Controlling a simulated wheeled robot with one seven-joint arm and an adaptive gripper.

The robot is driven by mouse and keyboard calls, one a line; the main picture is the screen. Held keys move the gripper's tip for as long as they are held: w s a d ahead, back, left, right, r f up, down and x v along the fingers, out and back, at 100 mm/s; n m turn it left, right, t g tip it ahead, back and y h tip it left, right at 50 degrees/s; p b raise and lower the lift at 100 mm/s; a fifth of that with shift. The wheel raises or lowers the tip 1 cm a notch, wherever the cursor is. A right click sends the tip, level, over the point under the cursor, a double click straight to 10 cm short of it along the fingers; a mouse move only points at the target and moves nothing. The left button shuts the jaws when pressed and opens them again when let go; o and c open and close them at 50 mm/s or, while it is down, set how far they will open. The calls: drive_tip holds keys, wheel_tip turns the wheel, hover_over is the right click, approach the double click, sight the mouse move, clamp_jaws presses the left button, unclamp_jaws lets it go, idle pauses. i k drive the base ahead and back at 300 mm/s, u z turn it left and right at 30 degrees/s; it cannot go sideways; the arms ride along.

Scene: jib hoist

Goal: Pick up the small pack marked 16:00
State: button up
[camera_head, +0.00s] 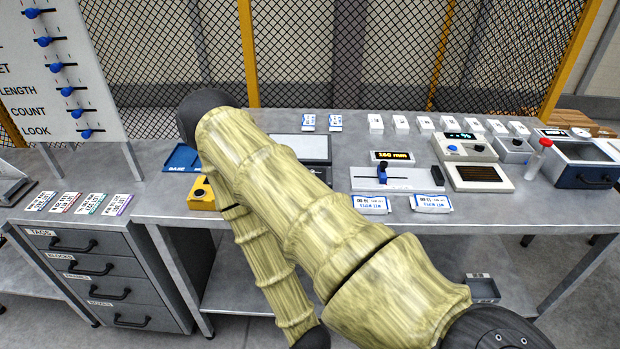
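Two small white packs with blue print lie flat near the front edge of the grey bench: a left pack (372,205) and a right pack (432,203). Their print is upside down and too small to read surely, so I cannot tell which is marked 16:00. Two smaller blue-and-white packs, one on the left (308,122) and one on the right (335,122), stand further back; their marks are unreadable. My arm crosses the middle of the view and hides part of the bench. My gripper is not in view.
A slide gauge (397,179) with a display (392,156) stands behind the front packs. A grey device (464,148), several white cards and a blue-fronted box (584,165) are to the right. A blue tray (181,158) is left. A drawer cabinet (100,262) stands front left.

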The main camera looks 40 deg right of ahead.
sight(364, 204)
drive_tip(key=u, duration=0.55)
drive_tip(key=i, duration=1.25)
drive_tip(key=z, duration=2.1)
